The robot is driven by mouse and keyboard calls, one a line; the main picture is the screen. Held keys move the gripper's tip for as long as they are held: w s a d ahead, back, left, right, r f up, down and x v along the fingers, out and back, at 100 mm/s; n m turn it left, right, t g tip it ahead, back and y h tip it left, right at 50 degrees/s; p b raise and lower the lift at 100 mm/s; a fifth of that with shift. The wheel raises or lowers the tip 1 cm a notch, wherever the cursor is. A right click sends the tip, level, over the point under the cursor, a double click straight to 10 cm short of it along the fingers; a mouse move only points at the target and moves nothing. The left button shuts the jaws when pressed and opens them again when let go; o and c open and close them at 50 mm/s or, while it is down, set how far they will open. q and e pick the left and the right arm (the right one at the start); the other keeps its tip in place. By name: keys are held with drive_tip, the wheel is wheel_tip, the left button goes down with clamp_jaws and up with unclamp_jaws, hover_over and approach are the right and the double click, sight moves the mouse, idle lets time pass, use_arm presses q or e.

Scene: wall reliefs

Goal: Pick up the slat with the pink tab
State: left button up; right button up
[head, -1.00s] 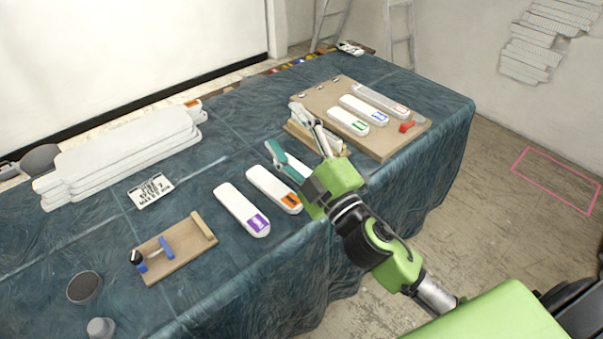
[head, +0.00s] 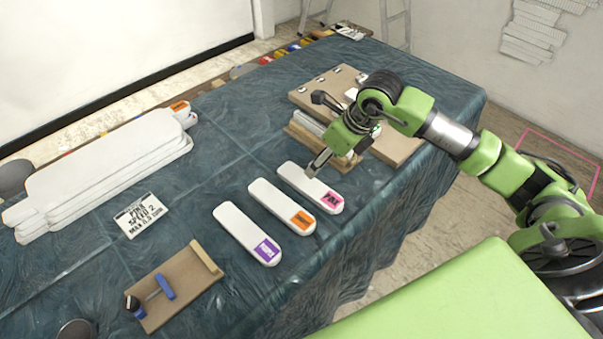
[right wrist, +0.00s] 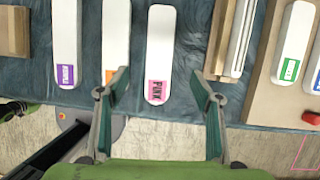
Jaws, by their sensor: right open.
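The white slat with the pink tab (head: 310,187) lies flat on the dark table cloth, to the right of a slat with an orange tab (head: 281,205) and one with a purple tab (head: 246,232). My right gripper (head: 321,132) is open and empty by the far end of the pink-tab slat. In the right wrist view, the pink-tab slat (right wrist: 161,45) shows between the spread fingers of my right gripper (right wrist: 160,82), with its tab end toward me. Whether a finger touches it I cannot tell. My left gripper is not in view.
A stack of white boards (head: 105,165) lies at the left. A lettered card (head: 140,215) and a brown board with a blue clamp (head: 172,287) are nearer. Beyond my gripper is a brown panel (head: 397,146); slats with other tabs, including green (right wrist: 290,60), show in the right wrist view.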

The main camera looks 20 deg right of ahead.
sight(308, 183)
drive_tip(key=f, duration=0.3)
drive_tip(key=f+p, duration=0.1)
drive_tip(key=shift+w+a+f, duration=0.15)
drive_tip(key=shift+w+a, duration=0.05)
drive_tip(key=shift+w, duration=0.05)
drive_tip(key=x, duration=0.2)
drive_tip(key=shift+w+f, duration=0.3)
drive_tip(key=shift+f, duration=0.05)
drive_tip(key=shift+w+a+f, duration=0.1)
drive_tip(key=shift+w+f, duration=0.05)
drive_tip(key=shift+f, duration=0.1)
drive_tip(key=shift+w+a+f+p, duration=0.1)
drive_tip(key=shift+a+f+p, duration=0.05)
drive_tip(key=shift+f+p, duration=0.45)
drive_tip(key=p+x, duration=0.1)
drive_tip(key=x, duration=0.2)
drive_tip(key=shift+f, duration=0.1)
drive_tip(key=shift+w+a+f, duration=0.1)
drive_tip(key=shift+w+f, duration=0.1)
drive_tip(key=shift+f, duration=0.05)
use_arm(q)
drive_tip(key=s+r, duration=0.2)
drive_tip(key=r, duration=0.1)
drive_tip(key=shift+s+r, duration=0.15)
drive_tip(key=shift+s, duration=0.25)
use_arm(e)
drive_tip(key=c, duration=1.3)
